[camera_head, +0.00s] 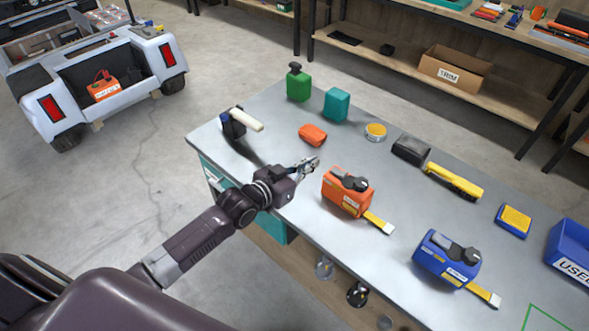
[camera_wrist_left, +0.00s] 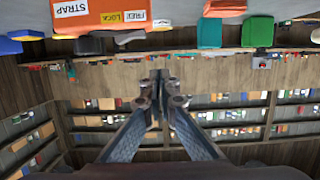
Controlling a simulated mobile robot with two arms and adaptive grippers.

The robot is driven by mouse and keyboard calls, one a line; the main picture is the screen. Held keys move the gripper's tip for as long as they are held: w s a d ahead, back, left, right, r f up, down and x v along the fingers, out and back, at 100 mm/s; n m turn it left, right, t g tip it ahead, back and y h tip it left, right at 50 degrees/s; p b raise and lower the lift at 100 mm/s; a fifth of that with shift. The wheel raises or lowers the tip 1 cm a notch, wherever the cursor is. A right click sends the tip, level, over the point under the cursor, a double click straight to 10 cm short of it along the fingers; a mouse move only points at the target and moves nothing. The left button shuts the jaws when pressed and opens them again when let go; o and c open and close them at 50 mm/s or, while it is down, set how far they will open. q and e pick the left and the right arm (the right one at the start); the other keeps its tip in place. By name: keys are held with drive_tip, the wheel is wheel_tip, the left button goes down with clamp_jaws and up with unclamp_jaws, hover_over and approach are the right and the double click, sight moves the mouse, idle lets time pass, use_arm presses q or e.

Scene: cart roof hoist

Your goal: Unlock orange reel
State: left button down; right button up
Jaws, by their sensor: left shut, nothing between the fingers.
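The orange reel (camera_head: 346,194) stands on the grey workbench with a dark lever (camera_head: 353,183) on its top and a yellow strap end (camera_head: 380,223) lying out to the right. In the left wrist view the orange reel (camera_wrist_left: 98,22) shows at the upper left, with STRAP, LOCK and FREE labels and dark lever parts at its lower edge. I cannot tell which label the lever is set to. My left gripper (camera_head: 313,163) is shut and empty, up and left of the reel and apart from it. Its closed fingertips (camera_wrist_left: 161,78) show in the left wrist view. My right gripper is out of view.
A blue reel (camera_head: 447,260) with its own strap stands to the right. An orange block (camera_head: 313,135), a mallet (camera_head: 240,122), green bottle (camera_head: 299,85), teal box (camera_head: 336,105) and yellow tool (camera_head: 454,181) lie around. A white cart (camera_head: 93,85) is at upper left.

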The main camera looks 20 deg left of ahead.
use_arm(q)
drive_tip(key=v, duration=0.5)
drive_tip(key=shift+s+r+b, duration=0.15)
drive_tip(key=shift+s+b, duration=0.2)
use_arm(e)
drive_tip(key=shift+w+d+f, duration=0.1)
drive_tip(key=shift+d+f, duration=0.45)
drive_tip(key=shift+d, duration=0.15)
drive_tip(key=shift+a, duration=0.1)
